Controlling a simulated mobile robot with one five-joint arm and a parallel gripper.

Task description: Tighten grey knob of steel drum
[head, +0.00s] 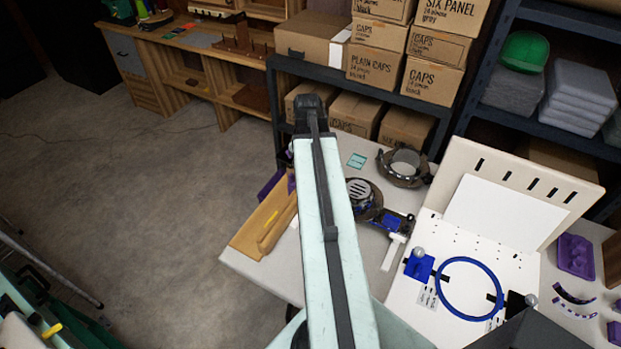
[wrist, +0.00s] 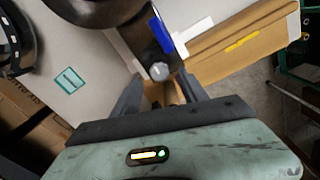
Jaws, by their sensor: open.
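In the wrist view, the grey knob (wrist: 159,71) is a small round cap at the end of a dark bar with a blue piece. It lies just ahead of my gripper (wrist: 160,86), roughly centred between the two fingers. The fingers stand apart and do not visibly touch it. A dark curved part of the steel drum (wrist: 88,14) shows at the top of this view. In the head view, the drum (head: 362,190) sits on the white table right of my arm. My gripper and the grey knob are hidden there behind my arm.
A second dark ring-shaped drum (head: 404,167) stands behind. A tan board (wrist: 240,42) with a yellow mark lies right of the knob in the wrist view. A teal card (wrist: 69,80) lies left. A blue hoop (head: 469,288) on a white stand is farther right.

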